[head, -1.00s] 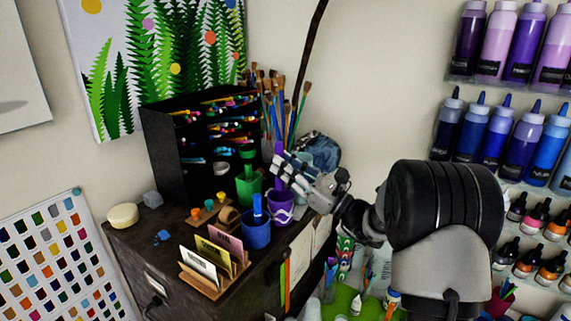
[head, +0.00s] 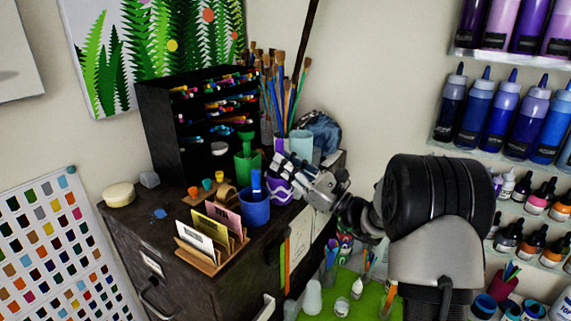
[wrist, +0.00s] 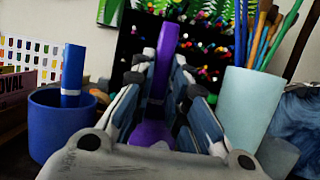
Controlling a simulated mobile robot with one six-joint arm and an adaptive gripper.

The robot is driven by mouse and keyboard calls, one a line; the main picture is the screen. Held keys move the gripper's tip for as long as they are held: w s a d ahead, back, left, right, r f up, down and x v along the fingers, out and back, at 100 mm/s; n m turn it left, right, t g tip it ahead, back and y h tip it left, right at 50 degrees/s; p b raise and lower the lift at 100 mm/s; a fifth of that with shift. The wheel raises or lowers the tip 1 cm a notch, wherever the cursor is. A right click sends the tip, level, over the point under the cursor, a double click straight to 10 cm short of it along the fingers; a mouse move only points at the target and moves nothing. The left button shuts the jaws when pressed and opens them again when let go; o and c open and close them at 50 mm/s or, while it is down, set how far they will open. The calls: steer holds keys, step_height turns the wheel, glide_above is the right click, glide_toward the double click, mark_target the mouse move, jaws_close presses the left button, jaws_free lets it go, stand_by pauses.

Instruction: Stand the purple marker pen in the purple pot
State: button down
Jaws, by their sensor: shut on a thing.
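The purple pot (head: 278,194) with a white zigzag stands upright near the right edge of the dark cabinet top. My gripper (head: 286,168) is right at the pot's mouth in the head view and hides part of its rim. In the wrist view my gripper (wrist: 160,100) is shut on the purple marker pen (wrist: 165,55), which is upright and leans slightly. Purple shows below the pen between the fingers. The pen's lower end is at or in the pot's mouth; I cannot tell if it touches the bottom.
The blue pot (head: 256,212) with a blue marker is close on the left. The green pot (head: 247,165) stands behind it. A pale cup (wrist: 250,105) with brushes is close on the right in the wrist view. A card holder (head: 212,255) sits in front.

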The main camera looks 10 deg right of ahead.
steer(key=shift+f, duration=0.5)
steer(key=c, duration=1.5)
jaws_free()
steer(key=shift+w+f, duration=0.15)
steer(key=shift+f, duration=0.05)
steer(key=v, duration=0.8)
steer(key=r+v, duration=0.1)
steer(key=v, duration=0.3)
steer(key=shift+d, duration=0.2)
